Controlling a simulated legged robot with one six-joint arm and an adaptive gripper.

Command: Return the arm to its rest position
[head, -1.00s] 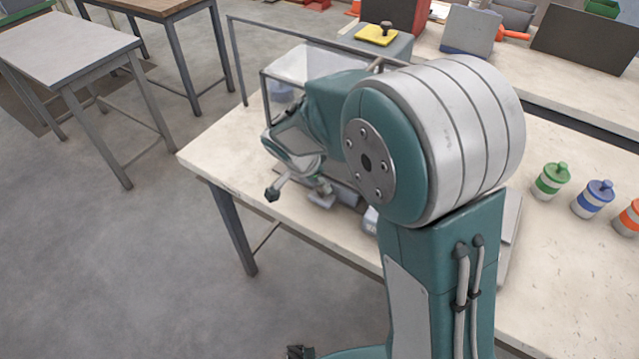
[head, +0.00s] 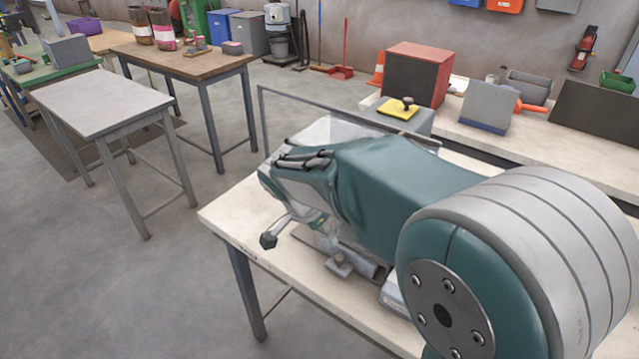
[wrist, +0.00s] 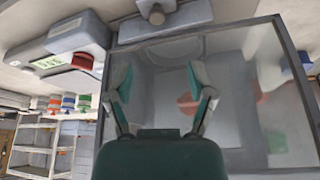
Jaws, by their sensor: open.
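My arm (head: 400,190), teal with a large silver-banded joint, fills the right foreground of the head view. It reaches over the pale workbench (head: 225,215) toward the bench machine. My gripper is hidden behind the arm in the head view. In the wrist view my gripper (wrist: 163,88) is open, with its two teal-padded fingers spread and nothing between them. A clear panel in a dark frame (wrist: 280,85) lies beyond the fingers. I cannot tell the distance to it.
A lever with a dark knob (head: 268,240) sticks out near the bench's front edge. A grey housing with a green display (wrist: 60,50) shows in the wrist view.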

